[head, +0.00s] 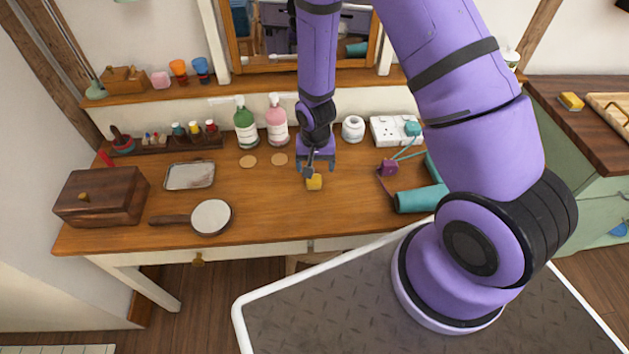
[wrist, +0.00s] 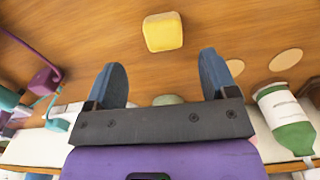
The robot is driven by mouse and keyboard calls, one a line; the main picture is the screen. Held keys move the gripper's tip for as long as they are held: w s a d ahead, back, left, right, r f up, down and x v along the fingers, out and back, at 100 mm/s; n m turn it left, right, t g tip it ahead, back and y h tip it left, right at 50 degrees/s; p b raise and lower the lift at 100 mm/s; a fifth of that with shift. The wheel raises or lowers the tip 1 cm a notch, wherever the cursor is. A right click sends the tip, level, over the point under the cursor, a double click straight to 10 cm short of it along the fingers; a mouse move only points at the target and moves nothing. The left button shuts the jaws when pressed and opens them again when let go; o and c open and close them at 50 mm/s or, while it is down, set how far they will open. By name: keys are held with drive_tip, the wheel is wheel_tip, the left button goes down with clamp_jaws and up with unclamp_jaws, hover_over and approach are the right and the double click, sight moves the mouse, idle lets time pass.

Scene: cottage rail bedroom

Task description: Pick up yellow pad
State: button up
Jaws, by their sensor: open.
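A small yellow pad (head: 314,183) lies on the wooden dressing table, near its middle. My gripper (head: 317,166) is just behind it, toward the wall, and partly overlaps it in the head view. In the wrist view the yellow pad (wrist: 163,32) lies beyond the fingertips, roughly in line with the gap between them. My gripper (wrist: 162,72) is open, with its two blue fingers apart and nothing between them. How high the fingers are above the table is hard to tell.
Green (head: 245,126) and pink (head: 276,122) pump bottles and a white jar (head: 353,128) stand behind. A purple block (head: 388,168) and teal roll (head: 420,198) lie right. A hand mirror (head: 211,217) lies left. Another yellow block (head: 571,101) sits on the right counter.

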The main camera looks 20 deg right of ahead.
sight(314, 178)
drive_tip(key=shift+w+a+f, duration=0.1)
drive_tip(key=shift+a+f, duration=0.05)
drive_tip(key=shift+f, duration=3.3)
drive_tip(key=c, duration=1)
drive_tip(key=shift+r, duration=0.15)
